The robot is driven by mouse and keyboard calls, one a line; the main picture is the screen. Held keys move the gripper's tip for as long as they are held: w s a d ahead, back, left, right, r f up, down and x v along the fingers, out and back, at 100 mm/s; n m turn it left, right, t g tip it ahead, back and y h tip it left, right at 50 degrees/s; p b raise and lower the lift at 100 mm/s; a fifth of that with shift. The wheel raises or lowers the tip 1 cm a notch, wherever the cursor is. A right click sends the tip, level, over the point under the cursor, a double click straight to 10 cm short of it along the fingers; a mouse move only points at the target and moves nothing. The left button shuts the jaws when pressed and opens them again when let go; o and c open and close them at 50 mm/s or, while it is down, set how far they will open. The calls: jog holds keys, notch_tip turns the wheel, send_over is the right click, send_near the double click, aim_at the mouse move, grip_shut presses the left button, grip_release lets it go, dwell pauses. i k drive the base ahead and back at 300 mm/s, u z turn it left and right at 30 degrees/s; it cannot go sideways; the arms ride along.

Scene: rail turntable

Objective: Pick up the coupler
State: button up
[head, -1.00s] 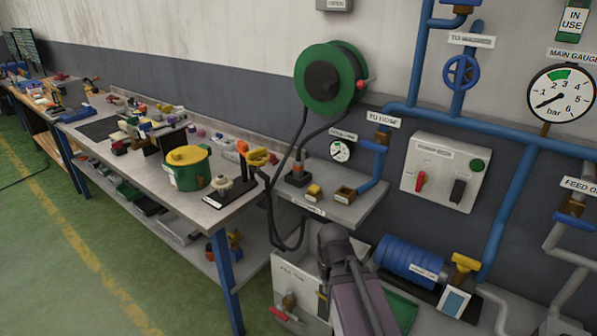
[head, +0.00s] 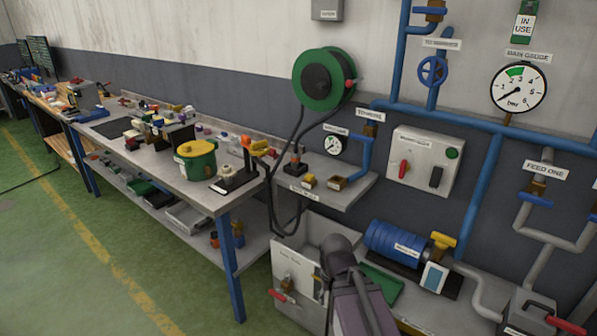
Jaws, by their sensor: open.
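I cannot tell for certain which thing is the coupler. Small candidates sit on the grey wall shelf (head: 335,197): a dark fitting with an orange band (head: 295,165), a small yellow-brass block (head: 308,181) and a small brass open box (head: 337,183). Dark hose from the green reel (head: 325,79) hangs down by the shelf's left side; its end is not clear. Part of my arm, grey and purple, shows at the bottom centre, below the shelf. No gripper fingers show.
A long workbench (head: 212,194) at the left carries a green pot with a yellow lid (head: 195,160) and many small items. Blue pipes (head: 488,190), a switch box (head: 425,160) and a blue motor (head: 392,243) crowd the right. Green floor (head: 60,270) at the left is free.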

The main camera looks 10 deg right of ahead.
aim_at(296, 155)
jog(key=k, duration=0.8)
jog(key=u, duration=0.55)
jog(key=i, duration=1.65)
jog(key=z, duration=0.6)
jog(key=i, duration=0.55)
jog(key=z, duration=0.25)
